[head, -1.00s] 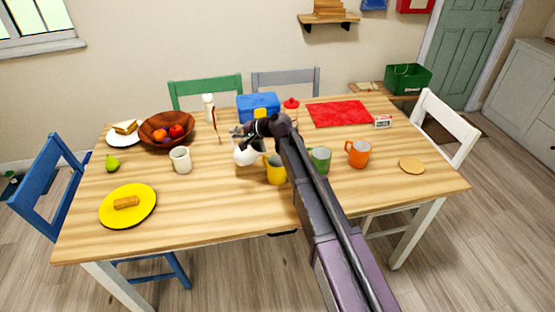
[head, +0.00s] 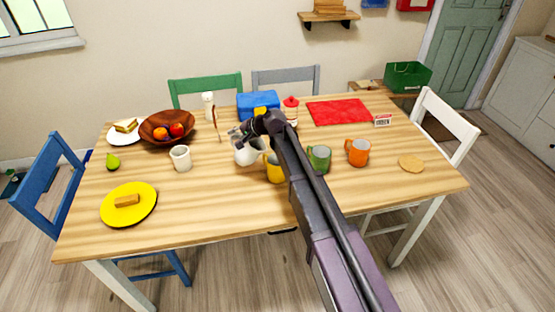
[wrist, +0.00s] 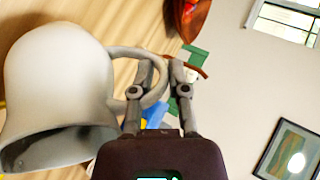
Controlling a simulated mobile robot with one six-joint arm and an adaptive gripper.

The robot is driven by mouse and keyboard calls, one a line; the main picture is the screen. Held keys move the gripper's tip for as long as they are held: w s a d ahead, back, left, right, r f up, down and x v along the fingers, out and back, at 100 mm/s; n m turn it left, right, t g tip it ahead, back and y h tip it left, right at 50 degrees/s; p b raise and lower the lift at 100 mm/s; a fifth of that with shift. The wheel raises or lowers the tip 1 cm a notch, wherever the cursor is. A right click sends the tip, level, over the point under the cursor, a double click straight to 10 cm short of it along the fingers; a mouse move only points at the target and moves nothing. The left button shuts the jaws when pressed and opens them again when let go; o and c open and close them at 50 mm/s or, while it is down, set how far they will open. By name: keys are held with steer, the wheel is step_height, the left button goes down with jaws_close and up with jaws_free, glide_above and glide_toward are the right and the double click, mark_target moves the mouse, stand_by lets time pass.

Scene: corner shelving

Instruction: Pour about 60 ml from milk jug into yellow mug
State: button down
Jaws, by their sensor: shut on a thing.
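The white milk jug (head: 247,153) is near the middle of the table, held by my gripper (head: 240,132). In the wrist view the jug (wrist: 60,75) fills the left side, with its handle between my gripper's fingers (wrist: 160,75). The jug looks tilted, its mouth toward the bottom of the wrist view; no liquid shows. The yellow mug (head: 274,173) stands just right of the jug and nearer the front, partly hidden beside my arm. Its inside is not visible, and I cannot tell whether the jug touches it.
A green mug (head: 319,159) and orange mug (head: 358,152) stand right of my arm. A pale mug (head: 181,158) stands left of the jug. A blue box (head: 257,104) and red-topped container (head: 290,108) are behind. The front middle of the table is clear.

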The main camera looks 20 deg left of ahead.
steer(key=shift+a+f+h+p, duration=0.5)
steer(key=shift+a+f+h, duration=0.5)
steer(key=shift+a+h, duration=0.3)
steer(key=shift+w+a+f+t+h+b, duration=0.15)
steer(key=shift+a+f+h, duration=0.5)
steer(key=shift+f+h, duration=0.35)
steer(key=shift+w+a+f+t+h+b, duration=0.1)
steer(key=shift+a+f+h+b, duration=0.05)
steer(key=shift+a+f+h, duration=0.7)
steer(key=shift+w+a+f+t+h+b, duration=0.15)
steer(key=shift+a+f+h, duration=0.35)
steer(key=shift+f+h, duration=0.65)
steer(key=shift+s+r+h, duration=0.1)
steer(key=shift+r+h, duration=0.05)
steer(key=shift+h, duration=0.15)
